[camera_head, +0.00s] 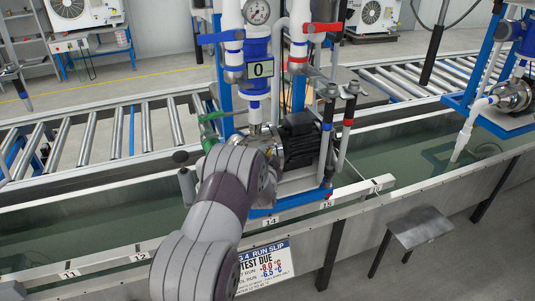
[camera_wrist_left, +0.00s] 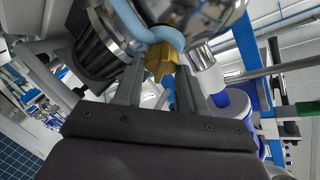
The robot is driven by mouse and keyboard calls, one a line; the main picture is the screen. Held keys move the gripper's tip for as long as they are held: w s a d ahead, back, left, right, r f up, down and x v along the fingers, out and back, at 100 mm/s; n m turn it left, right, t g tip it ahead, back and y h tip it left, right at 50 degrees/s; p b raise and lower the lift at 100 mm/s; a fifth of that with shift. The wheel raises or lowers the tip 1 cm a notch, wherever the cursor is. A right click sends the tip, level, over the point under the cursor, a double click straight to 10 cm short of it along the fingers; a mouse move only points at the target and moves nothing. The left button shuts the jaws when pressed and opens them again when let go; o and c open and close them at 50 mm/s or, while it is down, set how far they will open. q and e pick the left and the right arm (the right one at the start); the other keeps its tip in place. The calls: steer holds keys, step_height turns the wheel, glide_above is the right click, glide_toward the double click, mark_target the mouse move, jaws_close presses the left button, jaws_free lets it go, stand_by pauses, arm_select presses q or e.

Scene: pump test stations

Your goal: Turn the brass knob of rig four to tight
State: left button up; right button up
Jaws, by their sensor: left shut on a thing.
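Rig four stands at the middle of the head view, with a blue cylinder (camera_head: 257,68), a round gauge (camera_head: 257,12) and a dark pump motor (camera_head: 299,139). Its run slip (camera_head: 265,268) hangs on the trough front, partly covered by my left arm. The brass knob (camera_wrist_left: 162,62) shows in the left wrist view, below a light blue ring and a shiny metal housing. My left gripper (camera_wrist_left: 160,78) is shut on the brass knob, one finger on each side. In the head view my arm hides the knob and the fingertips.
A water trough (camera_head: 83,221) with numbered marks runs across the front. Red (camera_head: 322,28) and blue (camera_head: 220,37) valve handles and a green handle (camera_head: 214,116) surround the rig. Roller conveyors (camera_head: 103,136) lie behind. Another rig (camera_head: 513,95) stands at right, and a small stool (camera_head: 419,228) in front.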

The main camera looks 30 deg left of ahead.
arm_select(q)
steer(key=shift+a+m+g+h+p, duration=0.1)
steer(key=shift+m+g+h+p, duration=0.55)
steer(key=shift+m, duration=1.25)
steer(key=shift+m+g+h+p, duration=0.1)
steer(key=shift+m+g+h, duration=0.25)
steer(key=shift+m+h, duration=1.15)
steer(key=shift+m+y, duration=0.45)
steer(key=shift+m, duration=0.15)
steer(key=o, duration=1)
steer(key=shift+o, duration=0.2)
steer(key=shift+r, duration=0.1)
steer(key=shift+s, duration=0.1)
steer(key=b+v, duration=0.1)
steer(key=v, duration=1.1)
steer(key=shift+r, duration=0.2)
